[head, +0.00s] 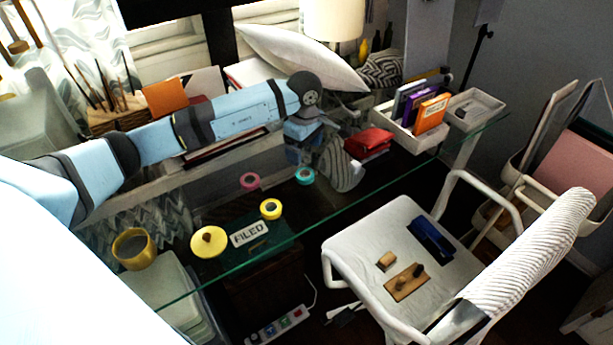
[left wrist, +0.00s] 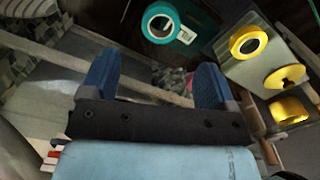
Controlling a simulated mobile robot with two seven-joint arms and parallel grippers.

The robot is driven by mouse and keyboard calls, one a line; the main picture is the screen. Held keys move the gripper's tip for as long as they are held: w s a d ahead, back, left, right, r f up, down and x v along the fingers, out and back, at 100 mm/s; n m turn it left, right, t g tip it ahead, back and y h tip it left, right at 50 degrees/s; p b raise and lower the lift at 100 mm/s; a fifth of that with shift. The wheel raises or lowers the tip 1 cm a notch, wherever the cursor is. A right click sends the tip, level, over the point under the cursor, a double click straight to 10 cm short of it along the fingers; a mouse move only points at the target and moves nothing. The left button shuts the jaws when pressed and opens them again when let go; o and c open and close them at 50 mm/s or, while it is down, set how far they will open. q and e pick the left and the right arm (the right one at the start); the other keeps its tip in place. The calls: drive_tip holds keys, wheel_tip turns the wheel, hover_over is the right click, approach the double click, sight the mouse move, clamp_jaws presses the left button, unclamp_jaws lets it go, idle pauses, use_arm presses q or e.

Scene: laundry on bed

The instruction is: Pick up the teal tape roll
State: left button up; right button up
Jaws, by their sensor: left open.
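The teal tape roll (head: 304,181) lies flat on the glass desk in the head view. In the left wrist view the teal tape roll (left wrist: 148,29) shows as a ring with a pale core, past the fingertips near the top edge. My left gripper (head: 306,152) is over the desk just behind the roll, pointing down. In the wrist view my left gripper (left wrist: 155,76) has its two blue fingers wide apart with nothing held between them. The roll is not between the fingers. My right gripper is not in view.
A pink roll (head: 250,181), a yellow roll (head: 271,210) and a yellow disc (head: 208,243) lie left of the teal one. A striped object (head: 345,170) and red pouch (head: 369,142) are close to the gripper's right. A white chair (head: 375,240) stands before the glass edge.

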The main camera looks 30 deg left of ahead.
sight(303, 177)
use_arm(q)
drive_tip(key=f, duration=0.8)
drive_tip(key=shift+a+f, duration=0.25)
drive_tip(key=c, duration=1)
drive_tip(key=shift+r, duration=0.15)
